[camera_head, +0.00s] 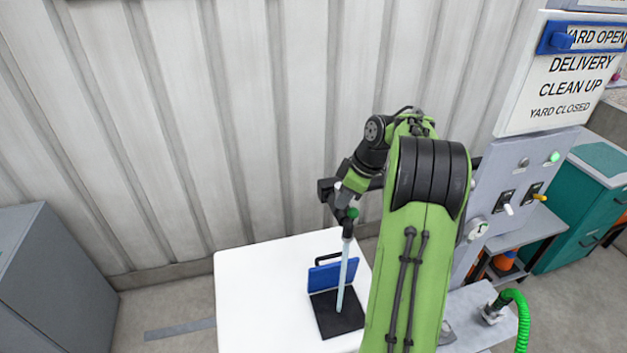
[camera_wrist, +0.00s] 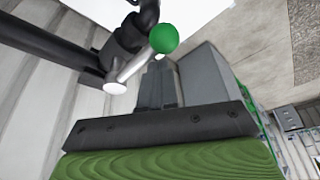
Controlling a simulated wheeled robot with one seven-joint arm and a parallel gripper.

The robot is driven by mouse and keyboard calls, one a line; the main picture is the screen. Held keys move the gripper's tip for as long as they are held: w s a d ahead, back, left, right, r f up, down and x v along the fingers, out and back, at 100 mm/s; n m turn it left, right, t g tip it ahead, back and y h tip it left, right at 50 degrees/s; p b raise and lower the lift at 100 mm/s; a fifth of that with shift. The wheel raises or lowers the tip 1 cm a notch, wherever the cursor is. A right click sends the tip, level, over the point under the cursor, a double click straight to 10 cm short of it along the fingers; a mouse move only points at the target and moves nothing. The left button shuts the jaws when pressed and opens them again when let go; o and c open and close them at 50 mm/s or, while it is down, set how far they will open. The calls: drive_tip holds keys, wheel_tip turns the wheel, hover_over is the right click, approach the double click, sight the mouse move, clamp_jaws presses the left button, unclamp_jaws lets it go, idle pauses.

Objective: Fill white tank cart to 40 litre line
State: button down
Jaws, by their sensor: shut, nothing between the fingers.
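The white tank cart (camera_head: 245,300) shows from above as a flat white top. A blue lid (camera_head: 324,277) with a black handle stands raised beside a black square opening (camera_head: 334,322). A pale blue column (camera_head: 346,270), looking like running water, drops from a dark spout into that opening. A green ball knob (camera_head: 353,214) sits by the spout; it also shows in the wrist view (camera_wrist: 164,38), beside a silver rod. My gripper (camera_wrist: 157,82) is shut and empty, close to the knob; contact cannot be told. The litre marks are not in view.
A grey panel (camera_head: 510,190) at right carries a white lever, a yellow lever, a gauge and a lit green lamp (camera_head: 553,157). A green hose (camera_head: 521,315) curves at lower right. A grey cabinet (camera_head: 50,285) stands left; a corrugated wall is behind.

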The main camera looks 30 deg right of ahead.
drive_tip(key=shift+s+d, duration=0.15)
drive_tip(key=shift+d, duration=0.1)
idle(0.4)
wheel_tip(320, 180, up, 10)
drive_tip(key=a+p, duration=0.1)
drive_tip(key=p, duration=0.2)
drive_tip(key=shift+w+r+p, duration=0.15)
drive_tip(key=shift+w+p, duration=0.05)
drive_tip(key=shift+p, duration=0.1)
drive_tip(key=shift+d, duration=0.15)
